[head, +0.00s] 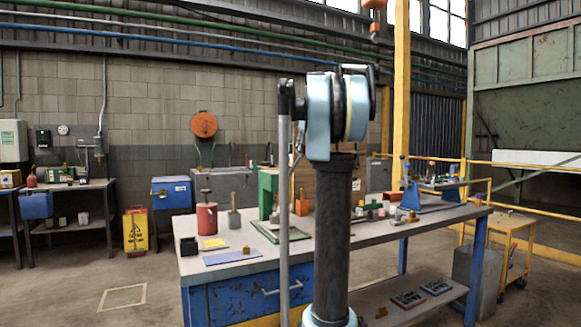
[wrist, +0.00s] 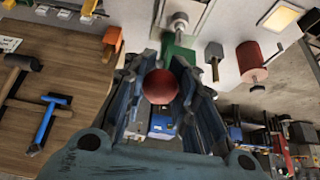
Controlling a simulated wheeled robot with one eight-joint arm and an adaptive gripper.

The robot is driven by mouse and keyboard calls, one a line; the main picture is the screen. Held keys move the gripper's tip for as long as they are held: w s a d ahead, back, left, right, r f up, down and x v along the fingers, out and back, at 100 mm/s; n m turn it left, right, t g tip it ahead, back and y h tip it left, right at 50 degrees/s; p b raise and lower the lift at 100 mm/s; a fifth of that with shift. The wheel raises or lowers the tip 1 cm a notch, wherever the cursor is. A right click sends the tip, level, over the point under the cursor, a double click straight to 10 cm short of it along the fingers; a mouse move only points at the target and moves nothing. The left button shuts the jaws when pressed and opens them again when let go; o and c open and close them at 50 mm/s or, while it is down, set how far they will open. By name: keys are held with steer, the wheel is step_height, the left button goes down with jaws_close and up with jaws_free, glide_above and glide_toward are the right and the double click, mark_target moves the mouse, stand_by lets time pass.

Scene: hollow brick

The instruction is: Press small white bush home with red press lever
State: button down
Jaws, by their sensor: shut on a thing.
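In the wrist view my gripper (wrist: 160,100) is closed around a red ball knob (wrist: 160,86), which sits between its two dark fingers. The knob looks like the end of the red press lever; the lever's rod is hidden behind it. Just beyond is a green press part (wrist: 179,58), with a pale round piece on a stem (wrist: 180,22) past it. In the head view the green press (head: 267,193) stands on the bench behind my arm, which hides my gripper. I cannot make out the small white bush for certain.
The bench (head: 225,267) also holds a red can (head: 207,219), a grey block with a wooden handle (head: 234,222), an orange block (head: 302,205) and a black box (head: 189,246). A wooden tool board (wrist: 85,85) with hammers is close to the left in the wrist view.

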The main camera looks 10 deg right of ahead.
steer(key=shift+s+d+f, duration=0.2)
steer(key=shift+s+f, duration=0.45)
steer(key=shift+s+d+f, duration=0.1)
steer(key=shift+s+f, duration=0.35)
steer(key=shift+f, duration=0.35)
steer(key=shift+s+d+f, duration=0.15)
steer(key=shift+s+f, duration=0.3)
steer(key=shift+f, duration=0.35)
steer(key=shift+s+d+f, duration=0.1)
steer(key=shift+s+f, duration=0.35)
steer(key=shift+f, duration=0.35)
steer(key=shift+s+d+f, duration=0.1)
steer(key=shift+s+f, duration=0.15)
steer(key=shift+f, duration=0.65)
steer(key=shift+s+d+f, duration=0.1)
steer(key=shift+s+f, duration=0.2)
steer(key=shift+f, duration=0.6)
steer(key=shift+s+f, duration=0.25)
steer(key=shift+f, duration=0.65)
